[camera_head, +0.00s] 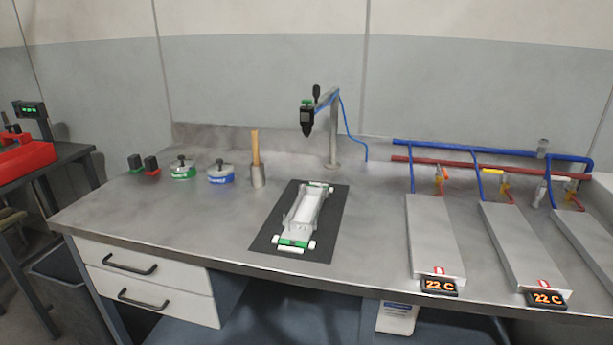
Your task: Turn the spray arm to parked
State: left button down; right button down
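The spray arm (333,130) is a grey post standing at the back of the metal bench, with a short boom reaching forward and left. A black spray head (307,118) with a green part on top hangs from the boom's end, and a dark knob stands on the boom. A thin blue hose runs from the boom down to the bench. The head hangs above the bench, behind the far end of a black mat (328,232). A white and green wheeled chassis (303,216) lies on the mat. Neither of my grippers shows in this view.
A cup with a wooden handle (256,165), blue (220,174) and green (183,170) lidded tins stand left of the mat. Blue and red pipes (480,163) and several metal plates (433,238) with "22 C" displays occupy the right. The bench's front left is clear.

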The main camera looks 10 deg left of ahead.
aim_at(306, 115)
jog(key=k, duration=0.5)
jog(key=u, duration=1.15)
jog(key=i, duration=1.05)
